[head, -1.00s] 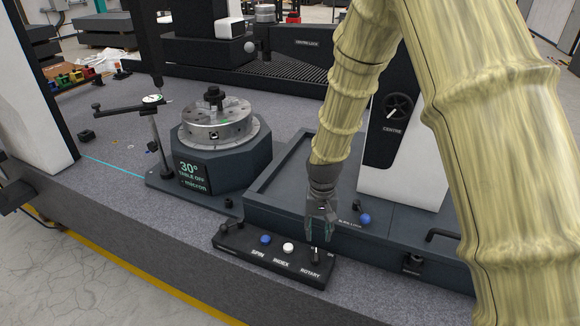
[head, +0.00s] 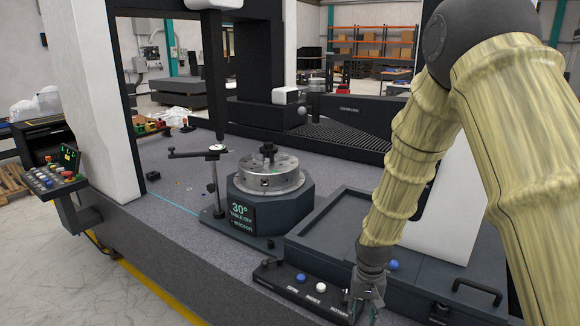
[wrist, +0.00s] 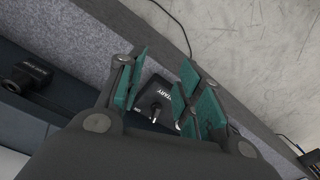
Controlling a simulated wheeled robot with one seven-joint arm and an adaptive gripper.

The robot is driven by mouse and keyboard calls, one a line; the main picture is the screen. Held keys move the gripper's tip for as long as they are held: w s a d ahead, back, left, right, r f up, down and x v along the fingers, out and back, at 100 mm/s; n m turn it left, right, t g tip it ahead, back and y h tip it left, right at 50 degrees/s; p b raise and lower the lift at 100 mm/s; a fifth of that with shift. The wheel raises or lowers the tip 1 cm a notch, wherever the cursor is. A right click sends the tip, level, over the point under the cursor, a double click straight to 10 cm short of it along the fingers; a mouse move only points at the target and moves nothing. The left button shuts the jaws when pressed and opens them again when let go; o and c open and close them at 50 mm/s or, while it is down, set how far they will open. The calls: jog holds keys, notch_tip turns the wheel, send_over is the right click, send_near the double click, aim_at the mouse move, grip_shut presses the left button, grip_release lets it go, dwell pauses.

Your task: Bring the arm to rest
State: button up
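My gripper (head: 366,312) is low at the right end of the control panel (head: 272,272), near the ROTARY label. In the wrist view, my gripper (wrist: 160,75) has its green-padded fingers spread apart with nothing held between them. The black rotary knob (wrist: 157,106) shows in the gap between the fingers; I cannot tell whether they touch it. My arm (head: 402,165) reaches down from the upper right, bent at a dark joint.
A rotary table (head: 270,176) with a "30°" display (head: 241,217) stands left of my arm, beside a dial-gauge stand (head: 212,185). A dark tray (head: 345,225) lies close behind the gripper. A button console (head: 55,180) is at far left. Open floor (head: 105,290) lies in front.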

jog(key=s+d+f+n, duration=0.1)
jog(key=s+d+f, duration=0.1)
jog(key=s+f, duration=1.8)
jog(key=s, duration=0.4)
jog(key=s+d+f+n, duration=0.1)
jog(key=s+f, duration=0.4)
jog(key=s, duration=0.5)
jog(key=shift+d, duration=0.15)
jog(key=shift+s+f, duration=0.1)
